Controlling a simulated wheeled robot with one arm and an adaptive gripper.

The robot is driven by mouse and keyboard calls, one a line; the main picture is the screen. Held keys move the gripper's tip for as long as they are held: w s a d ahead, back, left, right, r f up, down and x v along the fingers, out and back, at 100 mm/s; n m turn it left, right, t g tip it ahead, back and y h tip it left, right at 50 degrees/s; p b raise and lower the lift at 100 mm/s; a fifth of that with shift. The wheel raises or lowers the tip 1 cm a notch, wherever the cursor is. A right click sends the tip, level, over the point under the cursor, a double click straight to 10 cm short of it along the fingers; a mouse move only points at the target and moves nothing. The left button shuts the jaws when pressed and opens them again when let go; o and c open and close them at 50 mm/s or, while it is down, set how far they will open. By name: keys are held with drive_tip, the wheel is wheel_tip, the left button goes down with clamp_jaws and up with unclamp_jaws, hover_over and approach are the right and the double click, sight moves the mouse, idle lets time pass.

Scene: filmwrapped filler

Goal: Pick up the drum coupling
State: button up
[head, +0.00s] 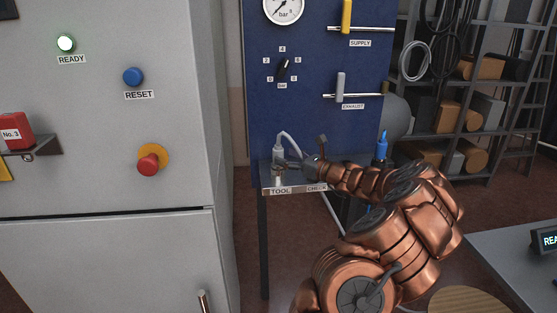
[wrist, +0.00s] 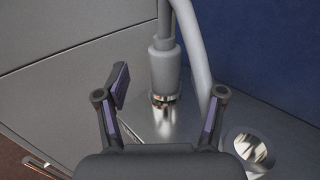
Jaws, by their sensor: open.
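The coupling (wrist: 165,65) is a light grey, stepped cylinder. In the head view the coupling (head: 278,150) is small and partly beside my gripper (head: 288,163). In the wrist view my gripper (wrist: 166,98) is open, with one finger left and one right of the coupling's line. Nothing is held. Whether the pads touch it cannot be told.
A round shiny fitting (wrist: 250,148) lies right of the coupling on the shelf. A blue panel (head: 300,115) with gauge and levers stands behind. A grey cabinet (head: 110,180) closes off the left. A blue-topped object (head: 382,145) stands at the shelf's right end.

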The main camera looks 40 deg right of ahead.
sight(278, 154)
drive_tip(key=w, duration=0.3)
drive_tip(key=shift+w+f+p, duration=0.2)
drive_tip(key=shift+f+p, duration=0.05)
drive_tip(key=shift+p, duration=0.15)
drive_tip(key=shift+w, duration=0.55)
clamp_jaws()
